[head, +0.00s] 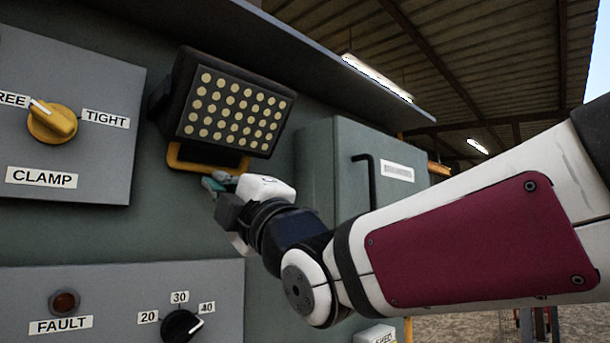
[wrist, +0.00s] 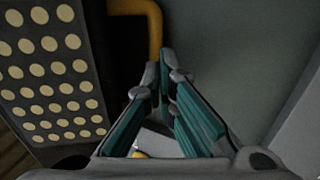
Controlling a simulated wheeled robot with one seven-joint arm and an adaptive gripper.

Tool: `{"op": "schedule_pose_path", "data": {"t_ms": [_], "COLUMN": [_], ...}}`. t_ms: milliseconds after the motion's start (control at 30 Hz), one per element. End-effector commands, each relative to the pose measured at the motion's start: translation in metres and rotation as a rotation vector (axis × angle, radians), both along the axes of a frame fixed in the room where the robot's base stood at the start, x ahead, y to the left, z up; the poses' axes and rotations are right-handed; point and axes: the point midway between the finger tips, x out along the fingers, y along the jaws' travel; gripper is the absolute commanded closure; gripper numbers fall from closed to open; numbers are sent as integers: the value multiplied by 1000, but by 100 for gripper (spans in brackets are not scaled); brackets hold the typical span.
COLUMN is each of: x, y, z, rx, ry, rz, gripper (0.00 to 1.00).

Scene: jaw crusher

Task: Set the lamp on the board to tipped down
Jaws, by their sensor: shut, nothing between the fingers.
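The lamp (head: 228,108) is a dark box with rows of pale yellow dots, fixed on the upper part of the grey-green board (head: 180,228). Its face leans in the head view; I cannot tell its exact tilt setting. A yellow handle (head: 190,163) runs along under it. The lamp (wrist: 50,75) fills the left of the wrist view, and the yellow handle (wrist: 140,12) shows at the top. My gripper (head: 212,183) is just below the lamp, by the handle. In the wrist view its fingertips (wrist: 160,68) are together and empty, close to the handle's bend; contact is unclear.
A clamp knob (head: 52,122) on a grey plate is at the left. A fault light (head: 65,302) and a numbered dial (head: 181,326) sit below. A cabinet with a dark handle (head: 370,180) stands to the right of the lamp. A ledge overhangs above.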

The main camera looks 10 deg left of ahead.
Motion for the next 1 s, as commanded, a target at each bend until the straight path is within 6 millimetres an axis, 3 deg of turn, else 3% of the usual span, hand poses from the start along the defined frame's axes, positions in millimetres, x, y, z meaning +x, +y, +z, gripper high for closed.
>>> {"op": "schedule_pose_path", "data": {"t_ms": [200, 1000], "x": [8, 17], "y": [10, 16], "z": [7, 7], "rx": [0, 57], "ry": [0, -48], "rz": [0, -1], "gripper": [100, 100]}}
